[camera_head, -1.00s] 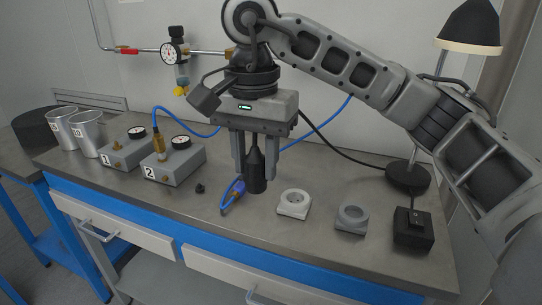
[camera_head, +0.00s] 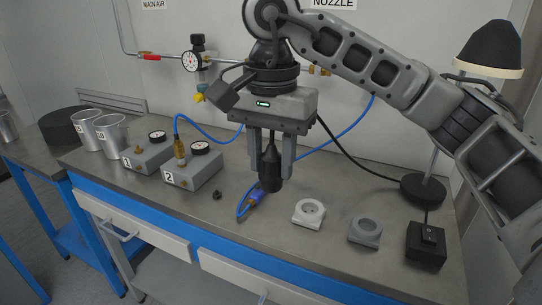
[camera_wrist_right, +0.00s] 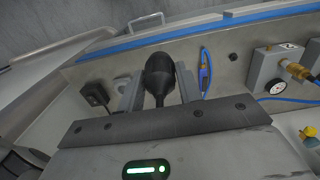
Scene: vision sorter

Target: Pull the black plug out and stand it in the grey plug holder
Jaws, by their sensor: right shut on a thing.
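My right gripper (camera_head: 270,160) is shut on a black, bottle-shaped piece that I take to be the black plug (camera_head: 271,172). The plug hangs upright between the fingers, narrow neck up and wide body down. In the right wrist view the plug (camera_wrist_right: 159,75) shows its rounded dark body between the two fingers. The grey plug holder (camera_head: 364,240), a ring on a square base, stands on the bench right of the gripper, with its hole clear. A paler, whitish ring holder (camera_head: 307,221) stands between them. My left gripper is out of view.
A blue looped tool (camera_head: 250,203) and a small black knob (camera_head: 217,194) lie left of the plug. Box 2 (camera_head: 193,174) with gauge and brass fitting, and box 1 (camera_head: 147,156), stand further left. A black switch box (camera_head: 427,245) and lamp base (camera_head: 423,190) stand right.

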